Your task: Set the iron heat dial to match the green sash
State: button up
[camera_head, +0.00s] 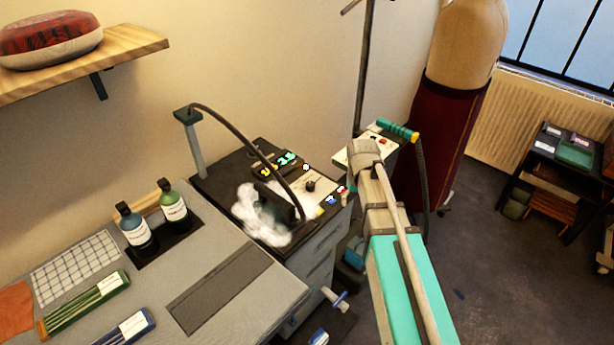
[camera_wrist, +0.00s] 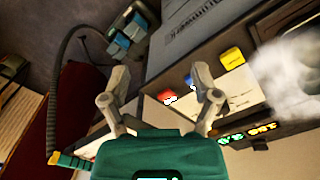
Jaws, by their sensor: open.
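The iron heat dial (camera_head: 310,186) is a small black knob on a pale panel of the ironing station (camera_head: 325,240). I cannot read its setting. A folded green sash (camera_head: 85,302) with a white label lies on the grey table at lower left. My gripper (camera_wrist: 160,76) is open and empty in the wrist view, its two fingers apart over the side of the station near the red button (camera_wrist: 167,97). In the head view my arm reaches up to the right of the station; its fingers cannot be made out there.
The iron (camera_head: 278,203) sits in white steam left of the dial, with a hose arching above. Green digits (camera_head: 287,158) glow behind it. Yellow (camera_head: 320,212), blue and red buttons line the front edge. A blue sash (camera_head: 125,328) and two bottles (camera_head: 174,205) are on the table.

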aim_at(310, 184)
jog(key=w+a+r+n+p, duration=0.2)
jog(key=w+a+r+p, duration=0.4)
jog(key=w+a, duration=0.6)
jog(key=shift+w+a+r+n, duration=0.35)
jog(key=shift+a+r, duration=0.35)
jog(key=shift+a, duration=0.55)
jog(key=shift+f, duration=0.15)
notch_tip(310, 184, down, 14)
jog(key=b, duration=1.3)
jog(key=shift+d+r+b, duration=0.1)
jog(key=shift+r+b, duration=0.15)
jog(key=shift+b, duration=0.1)
jog(key=shift+c, duration=0.2)
grip_shut()
